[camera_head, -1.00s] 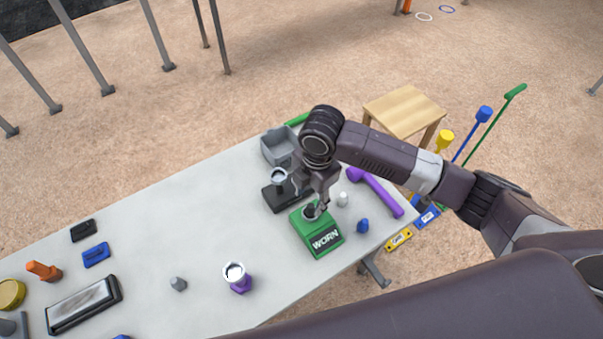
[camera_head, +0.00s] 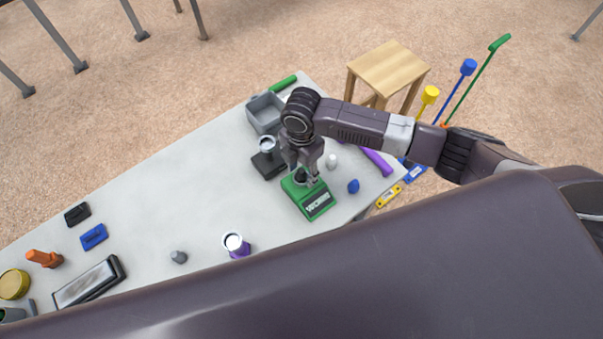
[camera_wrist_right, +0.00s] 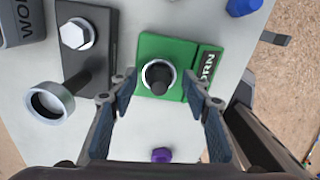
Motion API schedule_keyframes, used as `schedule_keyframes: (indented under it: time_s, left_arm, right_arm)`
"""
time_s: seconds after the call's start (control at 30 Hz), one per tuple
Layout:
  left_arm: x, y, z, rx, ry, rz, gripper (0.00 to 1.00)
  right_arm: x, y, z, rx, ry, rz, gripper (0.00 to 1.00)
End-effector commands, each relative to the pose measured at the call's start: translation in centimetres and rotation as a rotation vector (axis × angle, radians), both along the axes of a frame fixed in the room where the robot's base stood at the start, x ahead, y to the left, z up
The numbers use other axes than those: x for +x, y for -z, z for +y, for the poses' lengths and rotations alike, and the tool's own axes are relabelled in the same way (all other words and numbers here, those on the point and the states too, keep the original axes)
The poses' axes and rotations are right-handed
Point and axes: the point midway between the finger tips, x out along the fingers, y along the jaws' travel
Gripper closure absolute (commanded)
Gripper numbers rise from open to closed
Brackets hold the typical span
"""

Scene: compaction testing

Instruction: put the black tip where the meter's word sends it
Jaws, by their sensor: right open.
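The green meter (camera_head: 297,199) stands near the table's right end, and its label reads WORN. The black tip (camera_wrist_right: 159,77) sits upright in a pale round socket on top of the meter, which also fills the middle of the right wrist view (camera_wrist_right: 148,46). My right gripper (camera_wrist_right: 159,92) is open, its two fingers to either side of the black tip in that view with gaps on both sides. In the head view the right gripper (camera_head: 304,172) is over the meter and partly hides the tip. My left gripper is not in view.
A grey bin (camera_head: 256,113) bearing letters starting WO (camera_wrist_right: 12,37) stands beyond a black stand (camera_head: 264,168) with a ring. A white tip (camera_head: 331,161) and blue tip (camera_head: 353,186) are close by.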

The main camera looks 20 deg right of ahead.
Motion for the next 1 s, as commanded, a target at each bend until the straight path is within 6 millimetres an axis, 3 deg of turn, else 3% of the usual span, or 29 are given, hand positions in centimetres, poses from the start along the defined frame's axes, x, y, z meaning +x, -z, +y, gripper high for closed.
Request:
schedule_keyframes:
  time_s: [0.1, 0.5, 0.8, 1.0]
  left_arm:
    - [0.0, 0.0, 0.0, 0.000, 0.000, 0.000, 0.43]
    - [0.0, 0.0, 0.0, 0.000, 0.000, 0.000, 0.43]
    - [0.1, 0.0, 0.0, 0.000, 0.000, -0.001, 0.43]
    - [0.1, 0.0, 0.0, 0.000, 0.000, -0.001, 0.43]
  right_arm:
    - [0.0, 0.0, 0.0, 0.000, 0.000, -0.001, 0.57]
    - [0.0, -0.1, 0.0, 0.000, 0.000, -0.001, 1.00]
    - [0.1, -0.3, 0.0, 0.001, 0.000, -0.003, 1.00]
    - [0.2, -2.2, 0.1, 0.003, 0.000, -0.005, 1.00]
